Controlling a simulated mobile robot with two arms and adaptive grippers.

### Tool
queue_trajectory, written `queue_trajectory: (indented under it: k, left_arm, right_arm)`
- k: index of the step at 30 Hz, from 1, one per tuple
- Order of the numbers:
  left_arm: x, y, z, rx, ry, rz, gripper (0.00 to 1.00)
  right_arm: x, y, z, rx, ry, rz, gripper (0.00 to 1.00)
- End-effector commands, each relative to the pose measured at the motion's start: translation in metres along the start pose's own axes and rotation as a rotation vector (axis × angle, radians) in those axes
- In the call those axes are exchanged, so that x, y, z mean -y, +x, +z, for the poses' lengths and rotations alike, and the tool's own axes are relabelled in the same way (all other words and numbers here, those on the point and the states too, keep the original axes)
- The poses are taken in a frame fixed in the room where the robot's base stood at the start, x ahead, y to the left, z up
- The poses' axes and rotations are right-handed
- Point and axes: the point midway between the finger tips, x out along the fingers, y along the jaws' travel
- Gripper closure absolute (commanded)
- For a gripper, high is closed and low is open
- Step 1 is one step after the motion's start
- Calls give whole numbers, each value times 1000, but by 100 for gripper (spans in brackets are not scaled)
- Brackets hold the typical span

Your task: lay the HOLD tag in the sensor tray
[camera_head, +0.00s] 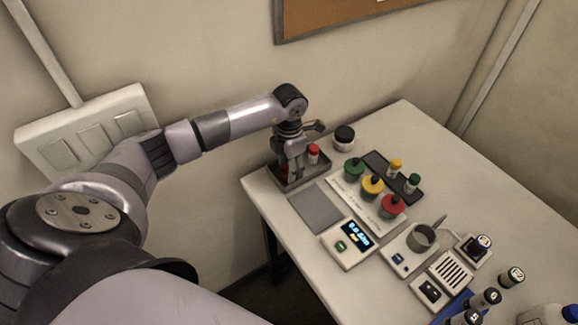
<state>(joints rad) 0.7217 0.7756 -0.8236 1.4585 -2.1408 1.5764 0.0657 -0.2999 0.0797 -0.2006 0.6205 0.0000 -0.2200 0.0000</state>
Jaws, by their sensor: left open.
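My left gripper (294,168) points down over a grey metal tray (290,188) at the far left corner of the table. It is open, and its fingers cover part of the tray. A red-capped vial (313,153) stands just right of the fingers, and a bit of red shows to their left. I cannot tell whether this is the sensor tray. A flat dark tray (378,160) behind the colored knobs holds a yellow-capped and a green-capped vial. I cannot make out a HOLD tag; it may be hidden or too small. My right gripper is out of view.
A grey pad (316,207) and a scale with a lit display (348,244) lie nearer. A panel has green, yellow and red (392,206) knobs. A dark-lidded jar (344,138) stands behind. The back right tabletop is clear.

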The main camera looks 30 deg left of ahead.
Motion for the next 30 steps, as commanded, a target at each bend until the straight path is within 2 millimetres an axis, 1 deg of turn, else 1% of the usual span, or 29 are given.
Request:
queue_trajectory:
  k: [1,5,9,12,15,18,21,30]
  left_arm:
    - [-2,-7,2,7,0,4,55]
    - [-2,-31,2,8,1,5,55]
    - [-1,-63,2,8,1,5,55]
    - [-1,-83,2,8,0,5,55]
    - [-1,-99,1,6,0,3,55]
    - [0,-110,1,5,0,2,55]
    - [0,-116,0,3,0,2,55]
    - [0,-118,0,2,0,1,55]
  right_arm:
    - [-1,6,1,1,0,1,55]
    - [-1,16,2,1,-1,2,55]
    - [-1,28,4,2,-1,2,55]
    - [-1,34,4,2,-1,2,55]
    - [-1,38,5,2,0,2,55]
    - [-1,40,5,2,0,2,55]
    - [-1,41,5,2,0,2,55]
    - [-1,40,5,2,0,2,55]
